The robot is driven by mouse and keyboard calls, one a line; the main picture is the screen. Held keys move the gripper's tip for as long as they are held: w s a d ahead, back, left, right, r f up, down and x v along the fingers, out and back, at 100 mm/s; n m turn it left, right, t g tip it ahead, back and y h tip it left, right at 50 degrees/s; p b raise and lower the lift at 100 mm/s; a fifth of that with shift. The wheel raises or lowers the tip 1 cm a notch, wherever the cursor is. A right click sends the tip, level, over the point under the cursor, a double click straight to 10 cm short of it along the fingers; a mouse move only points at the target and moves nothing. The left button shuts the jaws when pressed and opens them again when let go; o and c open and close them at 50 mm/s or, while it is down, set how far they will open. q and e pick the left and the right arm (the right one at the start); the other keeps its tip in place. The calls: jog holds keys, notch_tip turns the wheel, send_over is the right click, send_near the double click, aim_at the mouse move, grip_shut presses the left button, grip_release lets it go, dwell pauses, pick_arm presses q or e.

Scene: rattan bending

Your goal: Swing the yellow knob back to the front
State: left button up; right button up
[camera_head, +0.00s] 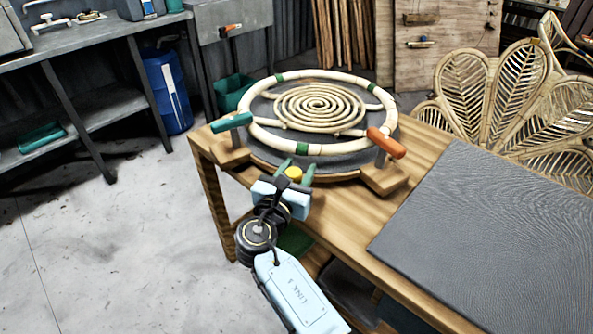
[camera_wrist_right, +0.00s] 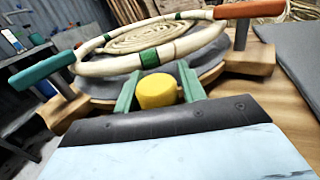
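The yellow knob (camera_head: 293,173) is at the near edge of the round rattan-bending jig (camera_head: 340,150) on the wooden table. In the right wrist view, the knob (camera_wrist_right: 157,92) is between the two green fingers of my right gripper (camera_wrist_right: 158,78). The fingers are apart, one on each side of it, with a narrow gap seeming to show beside the knob. The right gripper (camera_head: 295,169) also shows in the head view, coming from the front. Whether either finger touches the knob is hard to tell. My left gripper is not in view.
A teal handle (camera_head: 231,122) and an orange handle (camera_head: 386,143) stand at the jig's left and right. A rattan ring and coil (camera_head: 320,107) lie on top. A dark mat (camera_head: 490,235) covers the table's right side. Rattan chairs (camera_head: 500,95) stand behind.

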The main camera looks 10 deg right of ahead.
jog(key=o, duration=0.3)
jog(key=shift+s+a, duration=0.1)
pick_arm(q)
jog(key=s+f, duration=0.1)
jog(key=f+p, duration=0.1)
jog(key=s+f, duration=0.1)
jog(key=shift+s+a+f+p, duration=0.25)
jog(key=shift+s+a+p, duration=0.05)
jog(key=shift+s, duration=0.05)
pick_arm(e)
jog(key=v, duration=0.7)
jog(key=shift+s, duration=0.15)
jog(key=shift+c, duration=0.2)
